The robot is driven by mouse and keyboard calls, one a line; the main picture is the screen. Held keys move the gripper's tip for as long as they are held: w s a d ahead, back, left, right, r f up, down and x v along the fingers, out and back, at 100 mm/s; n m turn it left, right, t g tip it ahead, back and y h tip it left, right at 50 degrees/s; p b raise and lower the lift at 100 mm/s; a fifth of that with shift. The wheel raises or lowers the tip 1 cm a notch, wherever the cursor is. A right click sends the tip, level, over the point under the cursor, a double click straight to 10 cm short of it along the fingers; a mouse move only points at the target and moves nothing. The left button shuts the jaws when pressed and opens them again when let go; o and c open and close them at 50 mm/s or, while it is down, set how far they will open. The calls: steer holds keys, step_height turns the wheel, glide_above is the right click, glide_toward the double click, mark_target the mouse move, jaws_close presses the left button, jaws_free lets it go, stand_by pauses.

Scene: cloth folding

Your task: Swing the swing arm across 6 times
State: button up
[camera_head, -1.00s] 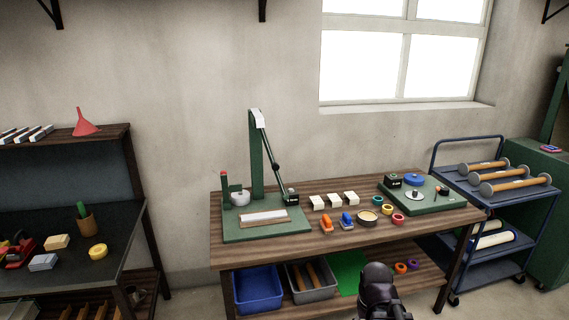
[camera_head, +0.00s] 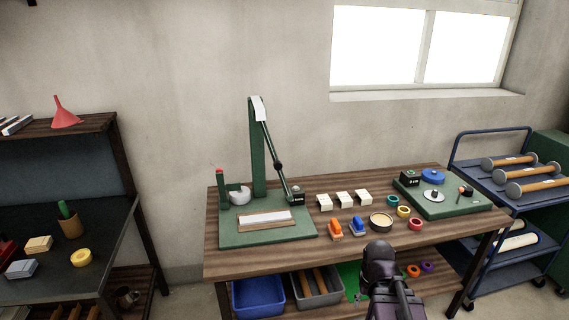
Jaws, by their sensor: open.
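A green stand (camera_head: 257,150) rises from a green base (camera_head: 228,238) at the left of the wooden bench. A thin dark rod (camera_head: 269,139), which looks like the swing arm, slants from the stand's top down to the right. It has a dark knob partway down, and its lower end is by a small black labelled block (camera_head: 297,195); contact is unclear. The base also holds a white strip in a wooden frame, a white cylinder and a red-topped green post. My dark arm rises at the bottom, in front of the bench. My gripper (camera_head: 362,296) shows only partly there, open, apart from the rod.
The bench (camera_head: 340,250) also bears white blocks, orange and blue items, coloured rings and a second green board (camera_head: 450,205) with discs and a knob. Bins (camera_head: 258,296) are below. A dark workbench stands left, a blue trolley (camera_head: 490,165) right.

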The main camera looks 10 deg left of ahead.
steer(key=shift+w+a, duration=0.25)
steer(key=shift+a, duration=0.1)
